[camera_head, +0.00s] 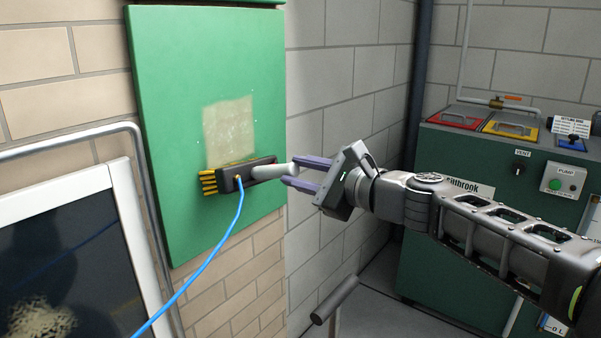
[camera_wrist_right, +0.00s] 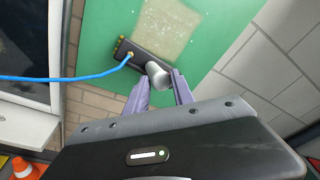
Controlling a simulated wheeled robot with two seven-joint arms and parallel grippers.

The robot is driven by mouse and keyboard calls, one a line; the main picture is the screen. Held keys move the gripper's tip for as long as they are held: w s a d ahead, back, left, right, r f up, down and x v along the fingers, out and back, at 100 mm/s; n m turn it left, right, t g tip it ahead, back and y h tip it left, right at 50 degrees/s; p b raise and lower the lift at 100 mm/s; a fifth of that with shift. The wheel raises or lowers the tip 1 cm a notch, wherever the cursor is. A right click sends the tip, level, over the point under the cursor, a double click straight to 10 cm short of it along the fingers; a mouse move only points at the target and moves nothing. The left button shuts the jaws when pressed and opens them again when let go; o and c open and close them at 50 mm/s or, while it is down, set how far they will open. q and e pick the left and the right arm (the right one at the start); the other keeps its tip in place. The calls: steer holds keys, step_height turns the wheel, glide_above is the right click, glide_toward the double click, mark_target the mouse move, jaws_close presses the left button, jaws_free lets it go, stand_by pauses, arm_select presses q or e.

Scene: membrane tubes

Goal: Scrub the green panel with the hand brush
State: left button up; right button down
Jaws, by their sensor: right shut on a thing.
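The green panel (camera_head: 180,65) hangs on the brick wall, with a pale beige patch of dirt (camera_head: 229,132) near its middle. The hand brush (camera_head: 246,174) has a black head, yellow bristles and a pale grey handle. Its head lies against or very near the panel at the lower edge of the patch, bristles toward the panel and left; exact contact is unclear. My right gripper (camera_head: 303,173) is shut on the brush handle. In the right wrist view the handle (camera_wrist_right: 158,74) sits between the purple fingers (camera_wrist_right: 160,92). My left gripper is not in view.
A blue hose (camera_head: 205,264) runs from the brush head down to the lower left. A white-framed dark screen (camera_head: 65,265) with a metal rail stands at left. A green machine cabinet (camera_head: 450,255) with a pump switch stands at right. An orange cone (camera_wrist_right: 24,168) shows in the wrist view.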

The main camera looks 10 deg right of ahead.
steer(key=shift+a+r, duration=0.1)
step_height(320, 180, down, 3)
steer(key=b, duration=0.2)
steer(key=shift+r+b, duration=0.1)
steer(key=shift+b, duration=0.3)
steer(key=shift+s, duration=0.1)
stand_by(0.4)
steer(key=d+v, duration=0.1)
steer(key=v, duration=0.6)
steer(key=shift+w+f, duration=0.25)
steer(key=shift+f, duration=0.1)
steer(key=shift+a+r, duration=0.1)
stand_by(0.9)
